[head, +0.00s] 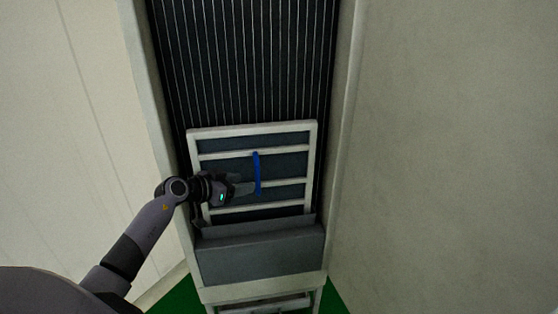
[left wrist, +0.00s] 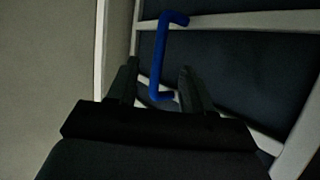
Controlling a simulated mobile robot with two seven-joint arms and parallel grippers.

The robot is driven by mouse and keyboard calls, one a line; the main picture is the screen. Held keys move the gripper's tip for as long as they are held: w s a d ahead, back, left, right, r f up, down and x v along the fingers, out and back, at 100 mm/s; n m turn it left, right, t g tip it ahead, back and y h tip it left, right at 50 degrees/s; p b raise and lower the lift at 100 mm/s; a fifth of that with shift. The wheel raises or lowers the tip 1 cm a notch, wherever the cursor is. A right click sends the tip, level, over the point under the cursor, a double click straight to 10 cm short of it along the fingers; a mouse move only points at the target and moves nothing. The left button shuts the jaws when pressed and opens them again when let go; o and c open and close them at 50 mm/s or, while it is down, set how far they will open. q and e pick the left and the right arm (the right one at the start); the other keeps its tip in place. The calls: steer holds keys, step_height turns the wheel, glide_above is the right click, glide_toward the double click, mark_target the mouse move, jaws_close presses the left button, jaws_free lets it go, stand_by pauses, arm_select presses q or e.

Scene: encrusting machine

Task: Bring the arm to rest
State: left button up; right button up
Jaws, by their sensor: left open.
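My left arm comes in from the left in the head view. Its gripper (head: 240,186) is in front of a light-framed panel (head: 258,127), just left of a blue handle (head: 257,172). In the left wrist view the gripper (left wrist: 158,82) is open, with one finger on each side of the lower part of the blue handle (left wrist: 160,52). I cannot tell whether the fingers touch it. The handle is upright, with bent ends that meet the panel's light crossbars. My right gripper is not in view.
The panel leans in a narrow bay with dark ribbed backing (head: 250,65). A grey box-like ledge (head: 262,258) lies below it. Pale walls stand close on the left (head: 85,120) and right (head: 450,150). Green floor (head: 180,300) shows at the bottom.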

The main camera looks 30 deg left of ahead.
arm_select(q)
steer(key=s+d+f+m+t+h, duration=0.25)
steer(key=s+d, duration=0.35)
steer(key=d, duration=0.4)
steer(key=s+d+f+n+g+y, duration=0.1)
steer(key=s+d+f+n+y, duration=0.3)
steer(key=s+f, duration=0.5)
steer(key=s+d+y, duration=0.1)
steer(key=s+d, duration=0.1)
steer(key=s, duration=0.2)
steer(key=shift+d+f, duration=0.35)
steer(key=shift+d, duration=0.05)
steer(key=s+d+f+g, duration=0.1)
steer(key=s, duration=0.1)
steer(key=s+d+f+g, duration=0.1)
steer(key=s+d+f, duration=0.1)
steer(key=s, duration=0.1)
steer(key=s+d+f+g+h, duration=0.1)
steer(key=s+d+g, duration=0.1)
steer(key=shift+s+d+f+m, duration=0.15)
steer(key=shift+s+d+m, duration=0.1)
steer(key=shift+s, duration=0.15)
steer(key=shift+c, duration=0.8)
steer(key=shift+s+d+f, duration=0.1)
steer(key=shift+s+d, duration=0.1)
steer(key=shift+s, duration=0.05)
